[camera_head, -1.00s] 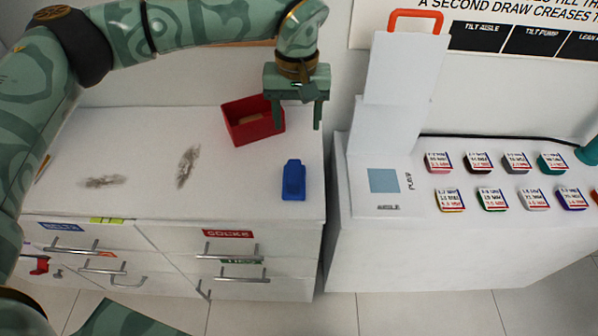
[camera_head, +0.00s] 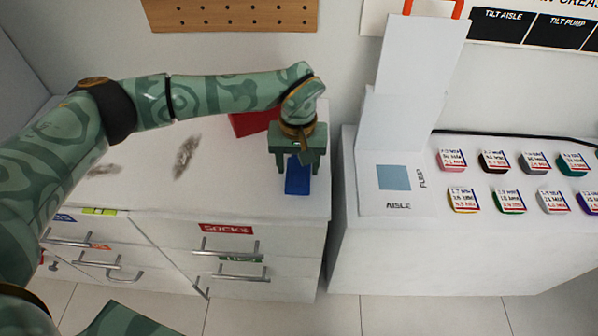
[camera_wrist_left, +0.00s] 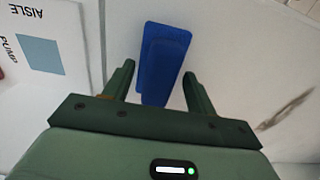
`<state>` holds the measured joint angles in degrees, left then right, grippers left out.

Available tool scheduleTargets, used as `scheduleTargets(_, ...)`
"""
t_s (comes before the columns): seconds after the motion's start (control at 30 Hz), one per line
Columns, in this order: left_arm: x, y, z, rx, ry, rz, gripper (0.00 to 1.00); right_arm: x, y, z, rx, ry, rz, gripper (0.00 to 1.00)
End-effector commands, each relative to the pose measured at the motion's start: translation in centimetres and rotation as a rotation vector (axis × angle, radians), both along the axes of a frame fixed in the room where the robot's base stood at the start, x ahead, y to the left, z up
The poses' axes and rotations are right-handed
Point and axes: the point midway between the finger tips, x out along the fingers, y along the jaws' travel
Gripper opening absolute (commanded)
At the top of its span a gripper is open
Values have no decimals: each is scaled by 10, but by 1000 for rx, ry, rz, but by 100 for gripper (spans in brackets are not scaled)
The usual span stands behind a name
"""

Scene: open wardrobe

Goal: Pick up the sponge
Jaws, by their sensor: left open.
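The blue sponge (camera_head: 297,184), a block with a smaller raised part, lies on the white cabinet top (camera_head: 225,190) near its right front corner. My left gripper (camera_head: 297,168) is open and above the sponge, hiding its far part in the head view. In the left wrist view, the sponge (camera_wrist_left: 163,55) shows between and beyond the two spread fingers of the gripper (camera_wrist_left: 158,70). I see no finger touching it. My right gripper is not in view.
A red open box (camera_head: 252,122) stands behind the gripper, partly hidden by my arm. Dark smudges (camera_head: 187,157) mark the cabinet top. To the right, past a gap, a white counter (camera_head: 400,240) carries a panel and several coloured labelled pieces (camera_head: 495,161).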

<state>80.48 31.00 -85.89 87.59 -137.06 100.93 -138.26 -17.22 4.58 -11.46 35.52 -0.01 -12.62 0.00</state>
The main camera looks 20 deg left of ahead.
Motion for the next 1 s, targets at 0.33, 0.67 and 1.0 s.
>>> scheduleTargets(0.33,0,0,0,0,-2,-1,23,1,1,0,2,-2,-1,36)
scheduleTargets(0.67,0,0,1,0,-2,0,8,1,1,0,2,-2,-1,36)
scheduleTargets(1.0,-2,1,42,0,-8,-2,8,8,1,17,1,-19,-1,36)
